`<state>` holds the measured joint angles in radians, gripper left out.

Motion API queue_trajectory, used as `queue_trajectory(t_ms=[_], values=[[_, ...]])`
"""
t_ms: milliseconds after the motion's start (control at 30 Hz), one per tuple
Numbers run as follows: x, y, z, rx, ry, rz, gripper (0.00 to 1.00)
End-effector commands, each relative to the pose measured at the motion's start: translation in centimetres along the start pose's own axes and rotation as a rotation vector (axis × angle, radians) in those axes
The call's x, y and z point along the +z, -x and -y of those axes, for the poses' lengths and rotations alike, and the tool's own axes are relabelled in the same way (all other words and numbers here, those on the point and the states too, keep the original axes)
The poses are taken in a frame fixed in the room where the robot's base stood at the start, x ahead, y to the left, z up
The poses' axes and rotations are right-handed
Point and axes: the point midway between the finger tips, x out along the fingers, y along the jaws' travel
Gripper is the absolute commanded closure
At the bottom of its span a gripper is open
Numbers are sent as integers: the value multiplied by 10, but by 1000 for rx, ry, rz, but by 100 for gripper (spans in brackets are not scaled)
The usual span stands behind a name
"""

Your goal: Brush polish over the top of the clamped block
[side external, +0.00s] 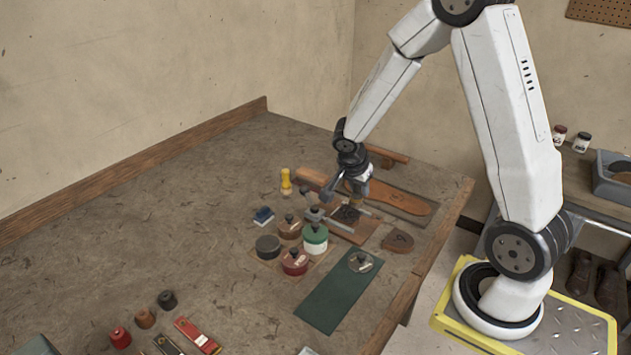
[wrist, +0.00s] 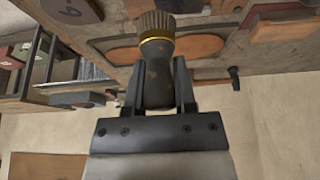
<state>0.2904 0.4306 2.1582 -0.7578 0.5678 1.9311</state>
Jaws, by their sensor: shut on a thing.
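My gripper (side external: 352,184) is shut on a brush. In the wrist view the jaws (wrist: 160,85) grip its dark handle, and its gold ferrule and brown bristles (wrist: 158,22) point away from the gripper. The clamped block (side external: 345,214) looks dark on top and sits in a small clamp (side external: 315,213) on the bench. In the side view the brush is just above the block; I cannot tell whether the bristles touch it. The block is not clearly visible in the wrist view.
Several knobbed tins, including a green-and-white one (side external: 315,240) and a red one (side external: 294,263), stand left of the block. A green mat (side external: 330,301) bears a round lid (side external: 361,262). A long leather sole (side external: 400,201) lies behind. The bench's left part is mostly clear.

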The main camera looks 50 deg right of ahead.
Motion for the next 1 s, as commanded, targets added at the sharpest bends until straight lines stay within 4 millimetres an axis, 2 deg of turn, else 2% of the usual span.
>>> queue_trajectory(t_ms=[300,1000], values=[[-9,22,0,-1,-1,-1,100],[-9,24,2,-5,11,1,100]])
